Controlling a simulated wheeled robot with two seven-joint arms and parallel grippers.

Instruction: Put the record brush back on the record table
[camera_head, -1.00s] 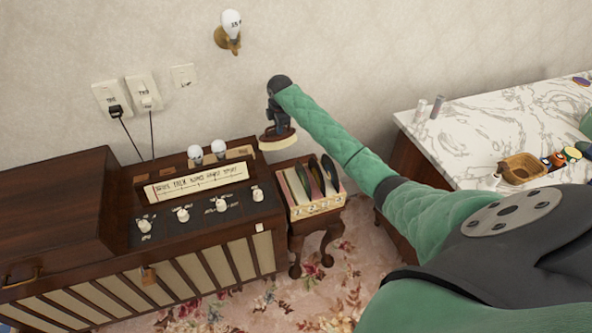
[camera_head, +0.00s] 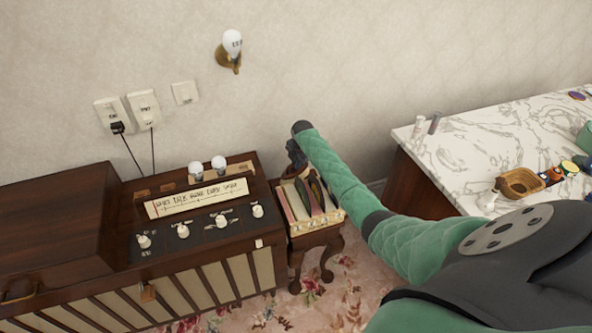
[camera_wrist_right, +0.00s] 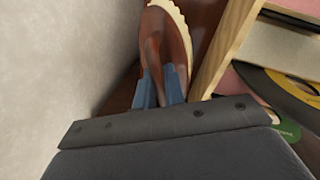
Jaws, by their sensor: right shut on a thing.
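The record brush (camera_wrist_right: 172,42), brown wood with a pale bristle edge, is held between the blue fingers of my right gripper (camera_wrist_right: 160,90) in the right wrist view. The record table (camera_head: 322,240) is a small dark wooden stand with curved legs. In the wrist view the brush is beside the crate's wooden edge, over dark wood; I cannot tell whether it touches. My left gripper is not in view.
A crate of records (camera_head: 312,226) takes up most of the visible tabletop. A brown radio cabinet (camera_head: 195,250) stands close on the left. The wall (camera_wrist_right: 55,70) is close behind. A marble-topped counter (camera_head: 465,150) is on the right.

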